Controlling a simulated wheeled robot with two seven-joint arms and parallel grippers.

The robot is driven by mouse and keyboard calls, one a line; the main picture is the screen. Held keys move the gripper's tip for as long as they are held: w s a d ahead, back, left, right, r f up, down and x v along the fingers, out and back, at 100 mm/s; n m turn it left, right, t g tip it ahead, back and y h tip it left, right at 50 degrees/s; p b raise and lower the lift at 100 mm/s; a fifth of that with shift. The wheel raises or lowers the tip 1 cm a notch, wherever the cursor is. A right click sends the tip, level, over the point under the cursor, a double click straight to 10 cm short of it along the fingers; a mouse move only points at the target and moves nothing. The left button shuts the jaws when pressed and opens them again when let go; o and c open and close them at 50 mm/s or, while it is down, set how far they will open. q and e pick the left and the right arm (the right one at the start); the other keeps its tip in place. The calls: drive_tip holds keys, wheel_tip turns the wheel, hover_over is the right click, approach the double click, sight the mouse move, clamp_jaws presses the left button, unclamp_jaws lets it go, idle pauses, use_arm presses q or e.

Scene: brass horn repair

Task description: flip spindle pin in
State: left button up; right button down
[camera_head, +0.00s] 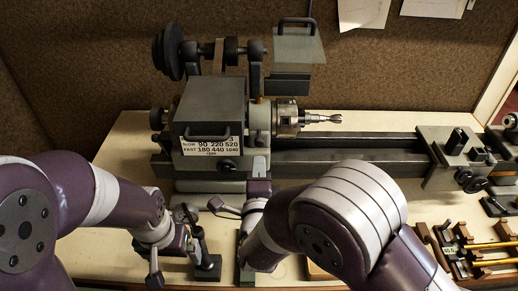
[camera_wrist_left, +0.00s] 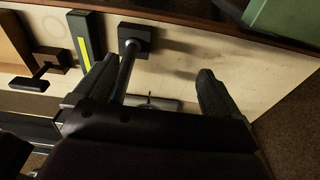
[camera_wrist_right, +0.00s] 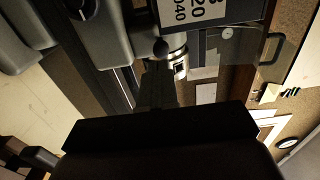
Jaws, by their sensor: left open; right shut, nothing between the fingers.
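The grey lathe headstock (camera_head: 208,110) with its speed label (camera_head: 208,144) stands in the middle of the head view. The chuck (camera_head: 286,117) at its right side holds a pointed bit (camera_head: 322,118). A small dark round knob (camera_wrist_right: 160,47) shows beside the label in the right wrist view; I cannot tell whether it is the spindle pin. My right gripper (camera_wrist_right: 158,68) is shut and empty, its tips just below that knob in the picture; contact is unclear. My left gripper (camera_wrist_left: 158,66) is open and empty, low in front of the lathe. The right forearm hides part of the bench.
A dark post on a square base (camera_wrist_left: 135,38) stands close to my left gripper's finger. A bar with a yellow strip (camera_wrist_left: 83,52) lies beside it.

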sight(259, 145)
drive_tip(key=w+p, duration=0.1)
drive_tip(key=w, duration=0.3)
drive_tip(key=shift+w, duration=0.2)
